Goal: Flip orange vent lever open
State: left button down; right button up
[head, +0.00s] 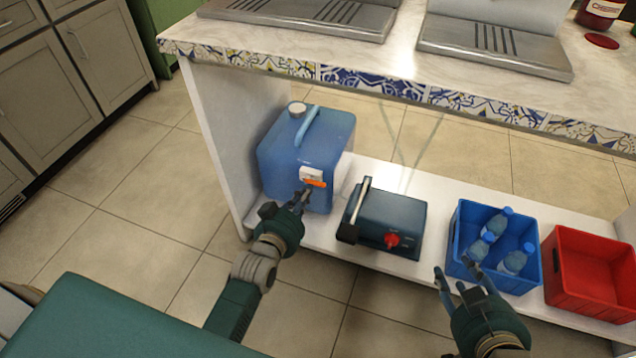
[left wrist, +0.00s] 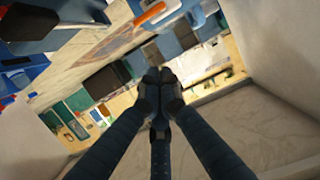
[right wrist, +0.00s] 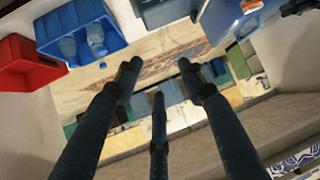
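The orange lever (head: 314,183) sits on a white fitting (head: 311,173) on the front of a blue water container (head: 306,145). The lever lies roughly sideways. My left gripper (head: 304,194) is just below and in front of it; whether it touches cannot be told. In the left wrist view the left fingertips (left wrist: 159,76) are together with nothing visible between them, and an orange bar (left wrist: 150,14) shows at the top, apart from the fingertips. My right gripper (head: 455,278) is open and empty in front of the blue crate; its spread fingers show in the right wrist view (right wrist: 159,68).
A dark teal box (head: 386,221) with a red knob and a pale handle stands right of the container. A blue crate (head: 462,237) with bottles and a red crate (head: 580,286) stand further right on the white shelf (head: 322,231). The counter (head: 405,70) overhangs the shelf.

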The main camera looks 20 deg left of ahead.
pick_arm(q)
jog(key=b, duration=0.4)
send_over(316, 181)
jog(key=s+d, duration=0.2)
jog(key=s, duration=0.1)
notch_tip(316, 181, down, 3)
pick_arm(e)
jog(key=w+a+r+t+y, duration=0.2)
jog(key=r+t, duration=0.3)
jog(key=r, duration=0.5)
jog(key=w+a+r+t+y, duration=0.2)
jog(key=r+t, duration=0.3)
jog(key=r, duration=0.6)
pick_arm(q)
jog(key=shift+w+a+f+b, duration=0.1)
jog(key=shift+a+f+b, duration=0.1)
jog(key=shift+f+b, duration=1.2)
pick_arm(e)
jog(key=s+r+t+y, duration=0.1)
jog(key=s+r+t, duration=0.4)
jog(key=r, duration=0.3)
jog(key=shift+s+d+r+n+p, duration=0.15)
jog(key=shift+s+d+n+p, duration=0.15)
jog(key=shift+s+d+p, duration=0.1)
pick_arm(q)
jog(key=shift+a+f, duration=0.15)
jog(key=shift+f, duration=0.25)
pick_arm(e)
jog(key=shift+w+d, duration=0.1)
